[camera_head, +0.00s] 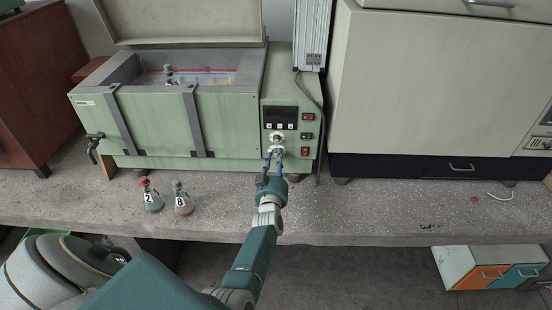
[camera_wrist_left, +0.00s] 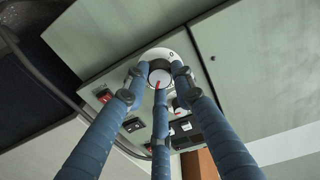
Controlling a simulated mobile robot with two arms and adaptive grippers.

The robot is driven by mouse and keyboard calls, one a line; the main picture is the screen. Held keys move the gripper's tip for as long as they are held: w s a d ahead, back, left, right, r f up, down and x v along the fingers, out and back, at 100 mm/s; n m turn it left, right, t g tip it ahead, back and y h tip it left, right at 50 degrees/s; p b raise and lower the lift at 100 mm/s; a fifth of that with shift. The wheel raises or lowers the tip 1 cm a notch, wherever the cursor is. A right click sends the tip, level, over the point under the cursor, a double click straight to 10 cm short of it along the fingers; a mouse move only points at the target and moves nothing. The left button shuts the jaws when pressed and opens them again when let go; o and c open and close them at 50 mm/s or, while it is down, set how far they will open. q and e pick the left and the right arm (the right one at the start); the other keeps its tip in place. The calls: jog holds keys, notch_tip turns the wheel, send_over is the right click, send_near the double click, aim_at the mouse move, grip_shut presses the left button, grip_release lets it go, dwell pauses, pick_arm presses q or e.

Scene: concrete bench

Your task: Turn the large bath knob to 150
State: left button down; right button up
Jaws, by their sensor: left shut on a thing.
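The large bath knob (camera_head: 276,149) is on the front control panel of the green water bath (camera_head: 160,128). In the left wrist view the knob (camera_wrist_left: 160,75) has a pale face with a red pointer mark and sits on a white dial, where a 0 shows. My left gripper (camera_head: 274,155) reaches up to the panel, with its blue fingers around the knob. In the left wrist view the left gripper (camera_wrist_left: 159,78) is shut on it with three fingers. The fingers hide much of the dial, and I cannot read the setting. My right gripper is not in view.
The panel has a dark display (camera_head: 280,117) and red switches (camera_head: 307,117). Flasks marked 2 (camera_head: 152,199) and 8 (camera_head: 183,203) stand on the bench, left of my arm. A cable (camera_head: 321,115) hangs right of the panel. The bench right of my arm is mostly clear.

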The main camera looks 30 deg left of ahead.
pick_arm(q)
jog(key=shift+d+f+m, duration=0.1)
jog(key=shift+f+m, duration=0.1)
jog(key=shift+m, duration=1.1)
jog(key=shift+s+f, duration=0.1)
